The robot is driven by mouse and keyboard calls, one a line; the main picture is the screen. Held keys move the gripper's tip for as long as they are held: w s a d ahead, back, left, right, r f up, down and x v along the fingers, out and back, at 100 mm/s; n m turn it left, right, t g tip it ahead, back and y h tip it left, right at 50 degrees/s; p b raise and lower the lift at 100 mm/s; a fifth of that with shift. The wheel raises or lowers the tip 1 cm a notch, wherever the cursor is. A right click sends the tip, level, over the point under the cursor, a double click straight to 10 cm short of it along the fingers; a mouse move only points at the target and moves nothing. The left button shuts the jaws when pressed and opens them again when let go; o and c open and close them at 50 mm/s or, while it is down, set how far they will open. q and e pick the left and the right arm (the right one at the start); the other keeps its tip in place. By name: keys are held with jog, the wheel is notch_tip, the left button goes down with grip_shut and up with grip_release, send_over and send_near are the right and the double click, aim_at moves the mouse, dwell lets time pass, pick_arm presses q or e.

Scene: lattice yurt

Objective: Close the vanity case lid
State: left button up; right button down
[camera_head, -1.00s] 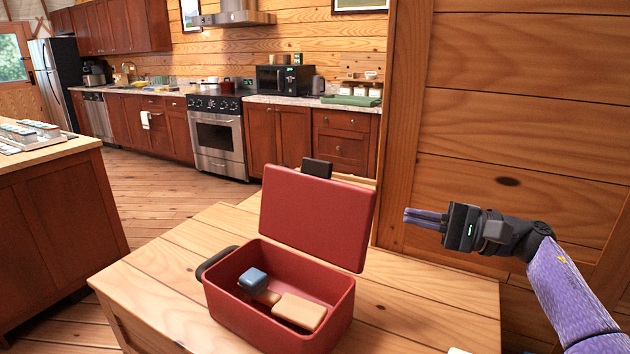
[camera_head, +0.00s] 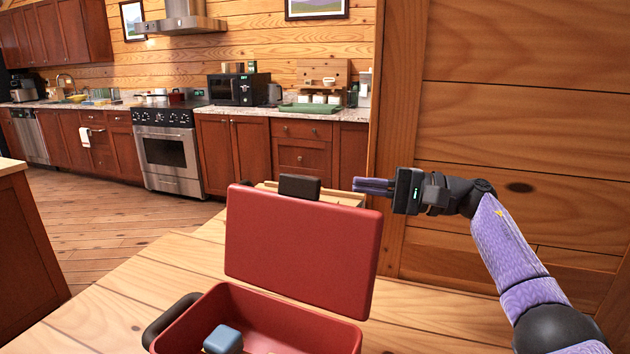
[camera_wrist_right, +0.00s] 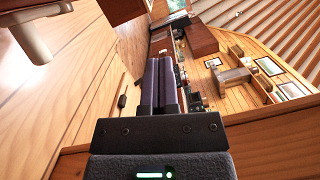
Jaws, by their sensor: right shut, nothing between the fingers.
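The red vanity case (camera_head: 290,325) stands on the wooden table, its lower part cut off by the bottom of the head view. Its red lid (camera_head: 300,245) is open and stands up, leaning slightly back, with a dark block-shaped piece (camera_head: 300,187) at its top edge. A blue item (camera_head: 223,340) shows inside the case. My right gripper (camera_head: 357,185) is shut and empty, just right of and at about the height of the lid's top edge, apart from it in the picture. Its shut fingers also show in the right wrist view (camera_wrist_right: 166,85). My left gripper is not in view.
The wooden table top (camera_head: 120,300) is clear to the left of the case. A wooden wall and post (camera_head: 395,130) stand close behind my right arm. A kitchen counter with a stove (camera_head: 167,150) and microwave (camera_head: 238,89) lies farther back.

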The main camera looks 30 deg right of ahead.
aim_at(319, 185)
jog(key=a, duration=0.2)
jog(key=w+a, duration=0.1)
jog(key=a, duration=0.1)
jog(key=w+a+r, duration=0.1)
jog(key=a, duration=0.2)
jog(key=shift+a+p, duration=0.1)
jog(key=shift+p, duration=0.3)
jog(key=shift+s+a+r, duration=0.1)
jog(key=shift+s+a, duration=0.05)
jog(key=shift+a, duration=0.2)
